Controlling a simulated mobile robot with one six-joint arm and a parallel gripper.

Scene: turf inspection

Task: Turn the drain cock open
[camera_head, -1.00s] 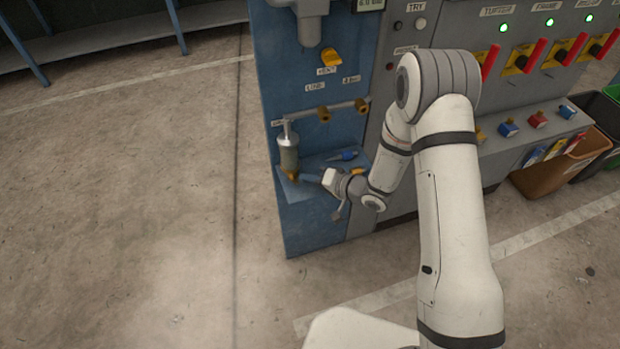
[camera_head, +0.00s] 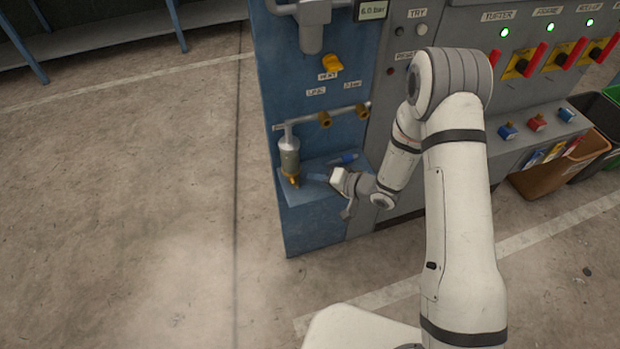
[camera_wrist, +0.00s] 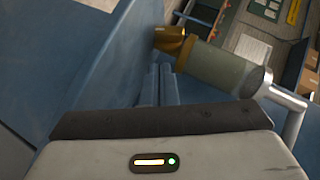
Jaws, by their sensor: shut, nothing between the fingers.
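The drain cock (camera_head: 293,181) is a small brass-yellow fitting under a grey-green cylindrical bowl (camera_head: 289,158) on the blue panel. In the wrist view the cock (camera_wrist: 171,39) shows at the end of the bowl (camera_wrist: 222,66), beyond the fingertips. My gripper (camera_head: 308,178) is to the right of the cock with its fingers pointing left at it. In the wrist view my gripper's fingers (camera_wrist: 160,68) are together and empty, with a gap to the cock. The exact angle of the cock's handle is too small to tell.
A blue shelf (camera_head: 318,192) lies under the bowl, with a blue item (camera_head: 347,158) on it. A pipe with brass fittings (camera_head: 325,118) runs above. A yellow knob (camera_head: 333,63) is higher up. Bins (camera_head: 560,165) stand at right. The floor at left is clear.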

